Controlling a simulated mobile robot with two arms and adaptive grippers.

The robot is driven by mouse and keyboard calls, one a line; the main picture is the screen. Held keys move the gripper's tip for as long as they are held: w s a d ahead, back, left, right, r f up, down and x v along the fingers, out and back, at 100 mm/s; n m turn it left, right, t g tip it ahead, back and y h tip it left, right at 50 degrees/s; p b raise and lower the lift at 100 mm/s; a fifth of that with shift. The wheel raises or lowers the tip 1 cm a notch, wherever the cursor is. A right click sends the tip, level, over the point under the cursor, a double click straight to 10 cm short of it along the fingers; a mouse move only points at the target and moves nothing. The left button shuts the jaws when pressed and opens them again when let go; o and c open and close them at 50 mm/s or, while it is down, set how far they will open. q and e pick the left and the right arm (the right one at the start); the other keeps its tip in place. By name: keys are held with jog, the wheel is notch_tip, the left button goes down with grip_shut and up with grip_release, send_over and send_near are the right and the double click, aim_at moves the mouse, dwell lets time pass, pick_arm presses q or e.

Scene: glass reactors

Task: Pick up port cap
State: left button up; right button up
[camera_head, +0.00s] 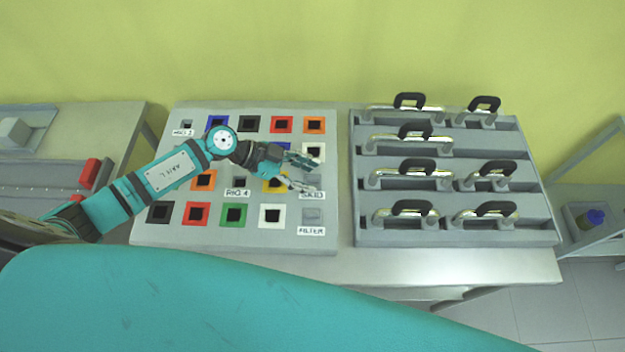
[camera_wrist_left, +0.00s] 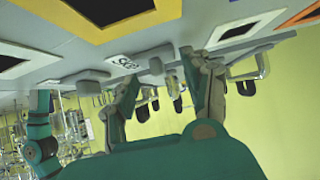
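The board (camera_head: 165,235) carries rows of square ports with coloured frames and a few small grey blocks that look like port caps. One grey cap (camera_head: 312,180) sits above the SKID label (camera_head: 311,195) near the board's right edge. My left gripper (camera_head: 313,176) is open over that spot, its fingers spread to either side of the cap. In the left wrist view a grey cap (camera_wrist_left: 156,67) shows between the open fingers, and I cannot tell whether they touch it.
Another grey cap (camera_head: 312,213) sits above the FILTER label. A grey rack (camera_head: 455,185) with several black-gripped metal handles stands right of the board. A side table with a red block (camera_head: 89,172) is at the left. A yellow-green wall (camera_head: 300,50) rises behind.

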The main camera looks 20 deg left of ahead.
pick_arm(q)
grip_shut()
